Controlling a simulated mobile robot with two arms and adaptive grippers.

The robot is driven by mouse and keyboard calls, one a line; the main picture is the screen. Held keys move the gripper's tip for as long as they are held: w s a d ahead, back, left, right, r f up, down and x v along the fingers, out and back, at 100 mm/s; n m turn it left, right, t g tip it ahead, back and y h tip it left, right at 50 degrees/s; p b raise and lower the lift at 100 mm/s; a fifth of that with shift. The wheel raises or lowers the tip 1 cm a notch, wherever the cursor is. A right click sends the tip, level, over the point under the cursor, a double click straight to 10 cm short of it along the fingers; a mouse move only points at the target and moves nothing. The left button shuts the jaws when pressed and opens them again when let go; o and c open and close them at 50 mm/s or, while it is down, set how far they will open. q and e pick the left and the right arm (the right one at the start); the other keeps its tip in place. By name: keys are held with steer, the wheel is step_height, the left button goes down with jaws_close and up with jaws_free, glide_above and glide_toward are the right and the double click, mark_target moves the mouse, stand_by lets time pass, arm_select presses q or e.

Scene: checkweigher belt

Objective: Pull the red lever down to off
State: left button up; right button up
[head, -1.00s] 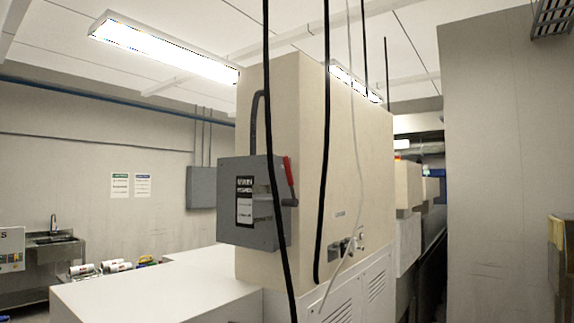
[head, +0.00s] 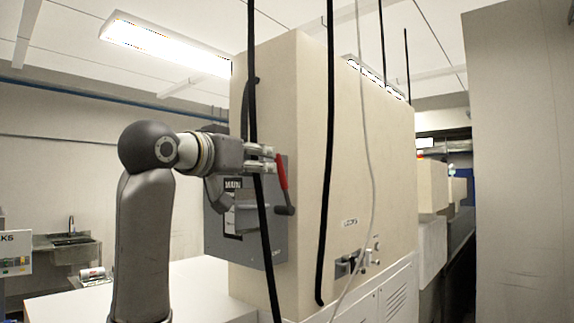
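The red lever (head: 282,171) sticks up on the right side of a grey switch box (head: 270,248), its dark pivot at the lower end. The box is mounted on a tall beige cabinet (head: 345,160). My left gripper (head: 272,158) is in front of the box's upper part, its fingers pointing right toward the lever. Its two fingers show apart, one above the other, with the tips close to the lever's upper part. I cannot tell whether they touch it. The gripper hides part of the box and its label. My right gripper is out of view.
Black cables (head: 328,200) hang in front of the cabinet; one (head: 251,70) passes across the box by my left gripper. A thin pale cable hangs farther right. A white surface (head: 205,285) lies below the box. A grey wall (head: 520,180) stands at the right.

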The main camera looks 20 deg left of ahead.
mark_target(279, 163)
arm_select(q)
steer(key=w+p, duration=0.2)
steer(key=w, duration=0.1)
steer(key=w+d+r+p, duration=0.1)
steer(key=shift+w+p, duration=0.2)
steer(key=shift+p, duration=0.1)
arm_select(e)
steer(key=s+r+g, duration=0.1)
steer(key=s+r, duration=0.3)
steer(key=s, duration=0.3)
arm_select(q)
steer(key=w, duration=0.2)
steer(key=w+p, duration=0.1)
steer(key=shift+w+d+f, duration=0.2)
steer(key=shift+d+f, duration=0.05)
steer(key=shift+f, duration=0.1)
steer(key=shift+w+p, duration=0.3)
steer(key=shift+p, duration=0.05)
steer(key=shift+w, duration=0.1)
steer(key=shift+c, duration=1.2)
steer(key=c, duration=0.5)
jaws_close()
steer(key=shift+f, duration=0.15)
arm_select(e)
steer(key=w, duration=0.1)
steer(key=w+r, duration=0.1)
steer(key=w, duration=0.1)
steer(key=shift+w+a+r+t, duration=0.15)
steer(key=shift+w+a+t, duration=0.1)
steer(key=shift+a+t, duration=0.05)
